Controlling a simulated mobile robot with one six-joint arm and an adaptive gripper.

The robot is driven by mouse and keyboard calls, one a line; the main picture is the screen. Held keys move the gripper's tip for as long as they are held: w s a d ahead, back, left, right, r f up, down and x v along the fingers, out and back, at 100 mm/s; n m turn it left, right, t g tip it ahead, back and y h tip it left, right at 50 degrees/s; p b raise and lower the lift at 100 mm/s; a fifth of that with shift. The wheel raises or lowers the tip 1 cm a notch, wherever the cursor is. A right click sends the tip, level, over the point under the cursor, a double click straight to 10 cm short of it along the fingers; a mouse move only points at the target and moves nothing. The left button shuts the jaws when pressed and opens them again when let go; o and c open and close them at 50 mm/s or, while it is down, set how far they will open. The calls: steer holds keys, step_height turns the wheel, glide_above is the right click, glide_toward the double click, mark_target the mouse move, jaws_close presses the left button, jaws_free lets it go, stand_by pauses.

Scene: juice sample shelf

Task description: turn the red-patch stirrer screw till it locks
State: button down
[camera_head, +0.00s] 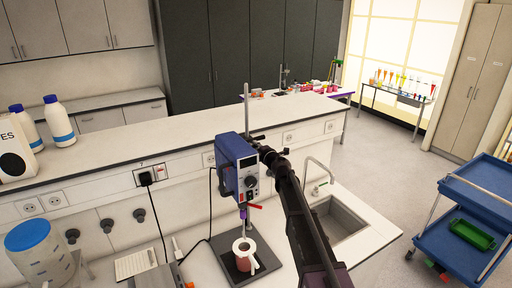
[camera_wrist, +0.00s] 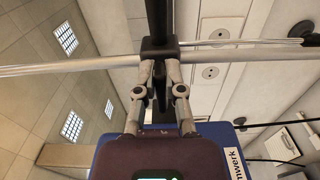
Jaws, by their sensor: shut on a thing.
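The overhead stirrer (camera_head: 238,165), a blue box with a grey control front, hangs on an upright metal rod (camera_head: 246,108). In the wrist view its blue housing (camera_wrist: 215,132) lies behind my gripper, and the rod (camera_wrist: 70,67) runs across the picture. My gripper (camera_head: 268,154) is at the upper right of the stirrer head. In the wrist view my gripper's two fingers (camera_wrist: 160,76) are closed on a dark screw part at a black clamp (camera_wrist: 158,48) on the rod. The fingers hide most of this part. I cannot make out a red patch on it.
A sink (camera_head: 342,222) lies to the right. A raised shelf (camera_head: 190,115) runs behind. A clear jar with a blue lid (camera_head: 33,235) stands at the left.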

steer(key=shift+a, duration=0.2)
steer(key=c, duration=0.7)
jaws_free()
steer(key=shift+s, duration=0.1)
steer(key=shift+a, duration=0.1)
steer(key=shift+d, duration=0.2)
steer(key=v, duration=1.2)
